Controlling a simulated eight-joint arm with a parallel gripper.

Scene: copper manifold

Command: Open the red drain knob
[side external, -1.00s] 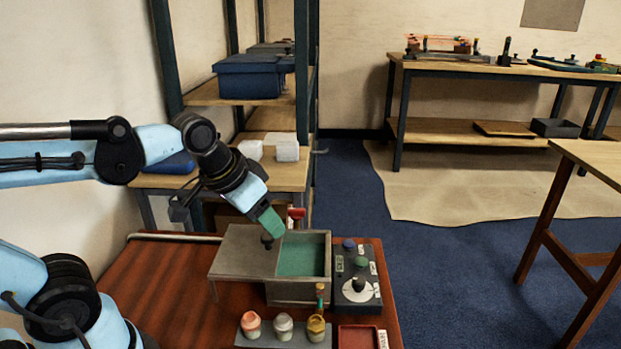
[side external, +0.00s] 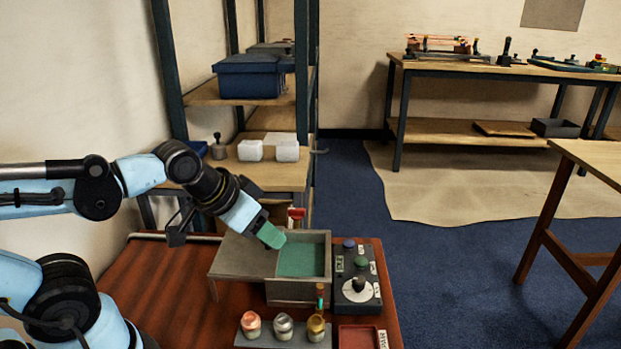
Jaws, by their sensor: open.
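A small red part (side external: 297,213), which may be the red drain knob, stands upright at the back edge of the grey tank (side external: 297,291) with the green inside. My gripper (side external: 272,237), with green fingertips, points down and right over the right end of the grey lid or side panel (side external: 235,257), beside the tank's opening. It is open, and I see nothing held in it. The red part is a little behind and to the right of the fingertips, apart from them in the picture. Whether the fingertips touch the panel cannot be told.
A dark control box (side external: 358,290) with several knobs stands right of the tank. A rack (side external: 284,336) with three jars stands in front, beside a red tray (side external: 357,338). The red-brown tabletop (side external: 170,275) is bare on the left.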

